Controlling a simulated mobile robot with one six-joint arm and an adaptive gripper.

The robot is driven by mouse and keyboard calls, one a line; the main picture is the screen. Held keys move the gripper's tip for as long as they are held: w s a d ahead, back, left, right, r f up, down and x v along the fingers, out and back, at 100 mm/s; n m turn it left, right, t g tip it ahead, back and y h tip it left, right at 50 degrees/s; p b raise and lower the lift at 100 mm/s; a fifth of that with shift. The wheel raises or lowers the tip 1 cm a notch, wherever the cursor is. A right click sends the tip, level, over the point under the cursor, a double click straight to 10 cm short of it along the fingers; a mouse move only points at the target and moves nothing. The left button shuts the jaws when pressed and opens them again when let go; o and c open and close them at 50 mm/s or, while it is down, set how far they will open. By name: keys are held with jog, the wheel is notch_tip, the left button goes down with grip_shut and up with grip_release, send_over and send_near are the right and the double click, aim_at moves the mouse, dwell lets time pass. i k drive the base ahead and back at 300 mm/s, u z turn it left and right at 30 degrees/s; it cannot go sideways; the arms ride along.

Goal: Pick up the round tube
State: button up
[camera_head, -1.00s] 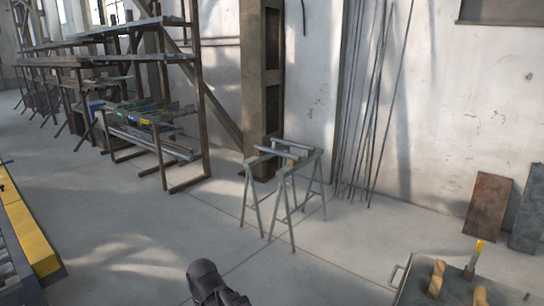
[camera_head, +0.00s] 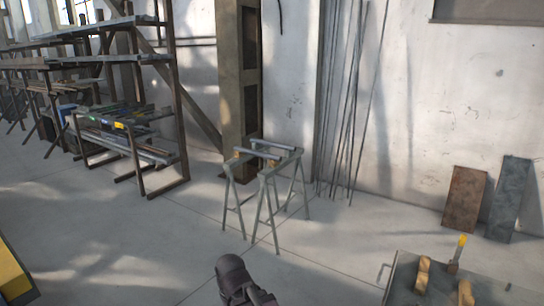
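Two grey-green trestles (camera_head: 266,200) stand side by side on the floor, near the middle of the head view. Slim bars lie across their tops. The rear one, a grey round-looking bar (camera_head: 272,145), appears to be the round tube; it lies roughly level, spanning the trestles. A second bar (camera_head: 256,154) lies in front of it. At this size I cannot be sure which is round. A dark rounded part of my own arm shows at the bottom edge, well short of the trestles. My gripper's fingers are not in view.
A metal rack (camera_head: 130,130) with stock stands left of the trestles, by a column (camera_head: 240,90). Thin rods (camera_head: 345,110) lean on the wall behind. A grey table (camera_head: 400,288) with wooden-handled items stands at lower right. The floor (camera_head: 130,235) before the trestles is clear.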

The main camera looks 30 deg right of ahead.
aim_at(253, 152)
jog(key=z, duration=0.75)
jog(key=i, duration=1.15)
jog(key=u, duration=0.45)
jog(key=i, duration=1.8)
jog(key=z, duration=0.45)
jog(key=i, duration=0.85)
jog(key=z, duration=0.4)
